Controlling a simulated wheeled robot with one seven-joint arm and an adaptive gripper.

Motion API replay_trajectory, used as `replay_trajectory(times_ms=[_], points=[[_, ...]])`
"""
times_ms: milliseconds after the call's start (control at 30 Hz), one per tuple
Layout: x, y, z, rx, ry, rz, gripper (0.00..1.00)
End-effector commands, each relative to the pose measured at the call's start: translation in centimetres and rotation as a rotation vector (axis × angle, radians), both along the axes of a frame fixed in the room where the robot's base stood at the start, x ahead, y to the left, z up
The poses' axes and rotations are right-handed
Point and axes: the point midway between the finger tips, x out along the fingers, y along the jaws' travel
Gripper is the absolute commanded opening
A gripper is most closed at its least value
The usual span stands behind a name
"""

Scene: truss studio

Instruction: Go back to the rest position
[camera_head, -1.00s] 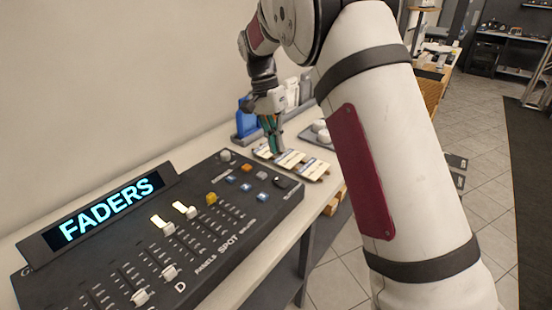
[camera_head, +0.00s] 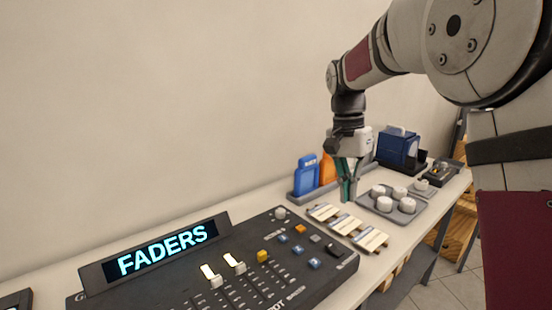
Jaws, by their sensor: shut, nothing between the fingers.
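My gripper (camera_head: 346,192) is shut and empty, pointing down with its green fingers close together. It hangs over the table between the labelled cream blocks and the blue and orange items at the back. My arm reaches in from the right side of the view and bends down at the wrist. I cannot tell how high the fingertips are above the table.
A fader console (camera_head: 300,262) with a lit "FADERS" display (camera_head: 167,247) fills the front. A grey tray (camera_head: 407,214) with white knobs stands to the right. A blue bottle (camera_head: 305,177) and a blue box (camera_head: 397,150) stand at the back.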

Motion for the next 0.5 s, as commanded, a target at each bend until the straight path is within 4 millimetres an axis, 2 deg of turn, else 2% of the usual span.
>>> replay_trajectory(times_ms=[33,200,333,500], points=[[-1.7,-0.2,1.3,0.018,-0.024,0.035,0.0],[-7.0,-0.5,3.8,0.06,-0.097,0.172,0.0],[-11.2,-0.5,4.9,0.078,-0.156,0.281,0.0],[-16.8,-0.4,5.3,0.081,-0.233,0.424,0.0]])
